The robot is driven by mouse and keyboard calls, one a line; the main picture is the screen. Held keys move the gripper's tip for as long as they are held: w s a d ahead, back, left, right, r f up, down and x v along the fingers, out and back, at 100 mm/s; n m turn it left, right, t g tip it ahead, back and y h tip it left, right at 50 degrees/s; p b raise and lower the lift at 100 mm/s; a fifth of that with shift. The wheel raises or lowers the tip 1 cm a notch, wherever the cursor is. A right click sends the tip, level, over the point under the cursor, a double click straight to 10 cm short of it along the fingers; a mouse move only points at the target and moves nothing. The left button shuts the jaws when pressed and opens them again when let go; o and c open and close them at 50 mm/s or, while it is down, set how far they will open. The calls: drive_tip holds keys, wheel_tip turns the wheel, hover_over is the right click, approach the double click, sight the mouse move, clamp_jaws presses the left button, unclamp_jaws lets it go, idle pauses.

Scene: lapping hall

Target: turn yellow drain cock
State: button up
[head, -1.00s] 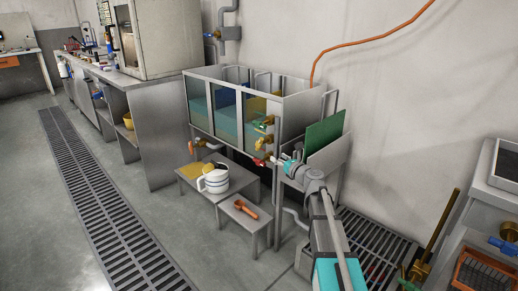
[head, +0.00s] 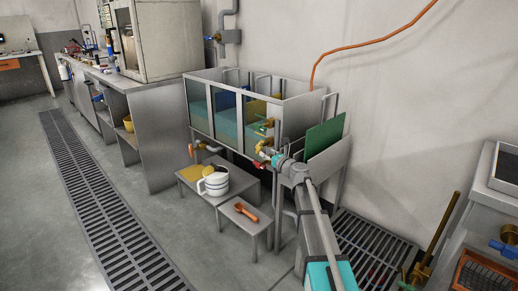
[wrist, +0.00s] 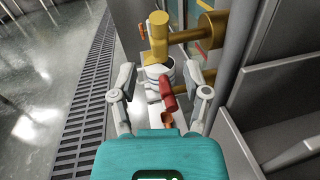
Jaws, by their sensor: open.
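The yellow drain cock (wrist: 158,38) shows in the wrist view as an upright yellow handle on a stem running right to a round brass fitting (wrist: 212,27). In the head view the yellow cock (head: 262,145) is on the right end of the glass-sided tank (head: 243,155), partly covered by my gripper. My gripper (wrist: 160,73) is open and empty, its fingers spread to the left and right of the handle's line in the wrist view. Whether they touch it I cannot tell. In the head view my gripper (head: 269,154) is close beside the cock.
A red-handled cock (wrist: 168,92) is just below the yellow one, close to my fingers. A striped white jug (head: 214,184) stands on a low bench; an orange scoop (head: 246,212) lies on a stool. A floor grate (wrist: 88,110) runs left.

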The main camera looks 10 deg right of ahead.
sight(260, 148)
drive_tip(key=x, duration=0.6)
drive_tip(key=shift+w, duration=0.25)
drive_tip(key=shift+a, duration=0.15)
clamp_jaws()
